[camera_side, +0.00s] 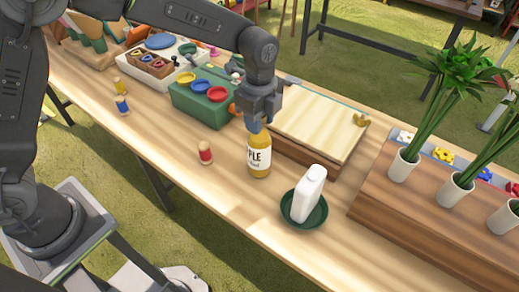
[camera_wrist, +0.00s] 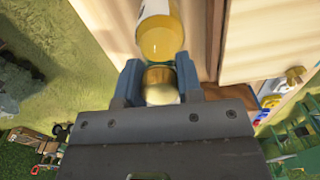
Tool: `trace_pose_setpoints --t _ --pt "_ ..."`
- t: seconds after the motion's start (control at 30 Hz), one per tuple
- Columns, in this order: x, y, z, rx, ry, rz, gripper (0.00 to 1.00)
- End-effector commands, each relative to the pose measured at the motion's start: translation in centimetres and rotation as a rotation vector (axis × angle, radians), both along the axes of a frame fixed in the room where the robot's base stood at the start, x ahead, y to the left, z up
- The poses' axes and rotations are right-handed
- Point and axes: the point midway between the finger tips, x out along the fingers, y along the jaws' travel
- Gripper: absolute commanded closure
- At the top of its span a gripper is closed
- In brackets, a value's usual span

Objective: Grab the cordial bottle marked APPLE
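The cordial bottle (camera_side: 259,158) holds yellow liquid and has a white label; the letters "PLE" show, the rest is turned out of sight. It is upright at the table's middle; I cannot tell whether its base touches the wood. My gripper (camera_side: 258,122) is directly above it, pointing down, and hides the cap in the side view. In the wrist view, the fingers of my gripper (camera_wrist: 158,77) sit close on both sides of the gold cap (camera_wrist: 162,88), with no clear gap. The yellow bottle body (camera_wrist: 160,40) shows beyond them.
A green box with bowls (camera_side: 183,97) and a wooden board (camera_side: 318,126) lie behind. Potted plants (camera_side: 405,166) stand at right.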

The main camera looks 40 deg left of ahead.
Motion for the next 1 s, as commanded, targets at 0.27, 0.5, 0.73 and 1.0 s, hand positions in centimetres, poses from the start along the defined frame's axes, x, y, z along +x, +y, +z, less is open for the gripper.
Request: trace_pose_setpoints --t 0.27,0.5,0.73,1.0 --pt "0.01 0.0 0.03 0.0 -0.001 0.0 0.94" --pt "0.01 0.0 0.04 0.0 -0.001 0.0 1.0" --pt "0.09 -0.04 0.19 -0.002 -0.004 0.0 1.0" --pt "0.09 -0.04 0.32 -0.002 -0.005 0.0 1.0"
